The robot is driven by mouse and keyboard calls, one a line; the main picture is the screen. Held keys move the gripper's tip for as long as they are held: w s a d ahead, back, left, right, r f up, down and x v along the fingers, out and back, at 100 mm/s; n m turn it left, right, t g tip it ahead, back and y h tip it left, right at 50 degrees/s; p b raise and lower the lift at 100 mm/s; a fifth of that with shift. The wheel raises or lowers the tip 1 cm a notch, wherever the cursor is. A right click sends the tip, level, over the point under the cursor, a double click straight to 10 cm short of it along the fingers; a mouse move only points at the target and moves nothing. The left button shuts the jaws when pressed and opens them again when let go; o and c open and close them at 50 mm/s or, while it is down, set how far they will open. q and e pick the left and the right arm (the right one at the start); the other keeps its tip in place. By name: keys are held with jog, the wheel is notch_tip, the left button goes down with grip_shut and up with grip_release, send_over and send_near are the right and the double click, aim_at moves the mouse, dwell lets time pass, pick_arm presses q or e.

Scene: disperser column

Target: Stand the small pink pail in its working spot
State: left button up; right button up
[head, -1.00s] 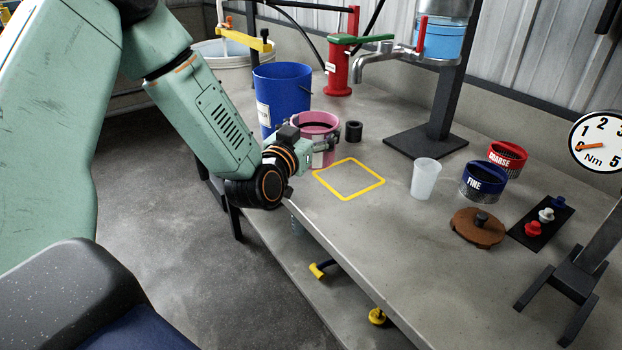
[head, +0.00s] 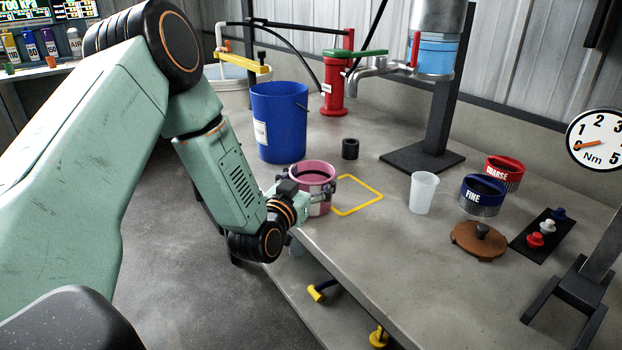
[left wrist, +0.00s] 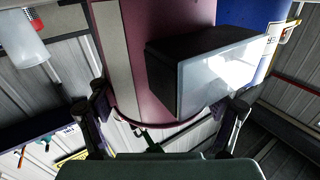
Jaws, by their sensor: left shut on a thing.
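The small pink pail (head: 313,172) is upright at the near left edge of the bench. My left gripper (head: 322,190) is shut on it from the near side. The pail covers the left part of the yellow square outline (head: 371,203) on the bench top. I cannot tell whether its bottom touches the bench or is held above it. In the left wrist view the pail's pink wall (left wrist: 192,22) fills the upper middle, between the fingers of the left gripper (left wrist: 165,115). My right gripper is not in view.
A blue bucket (head: 279,125) stands behind the pail, and a black ring (head: 350,149) lies beyond it. Bench top between the outline and cup is clear.

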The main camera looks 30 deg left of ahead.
pick_arm(q)
jog(key=o, duration=0.9)
jog(key=shift+f, duration=0.1)
jog(key=shift+c, duration=0.2)
jog(key=o, duration=0.3)
jog(key=shift+d, duration=0.1)
jog(key=shift+o, duration=0.2)
jog(key=shift+s, duration=0.3)
jog(key=s+d+p, duration=0.1)
jog(key=s+p, duration=0.2)
jog(key=s, duration=0.8)
jog(key=shift+s+d, duration=0.15)
jog(key=shift+d, duration=0.15)
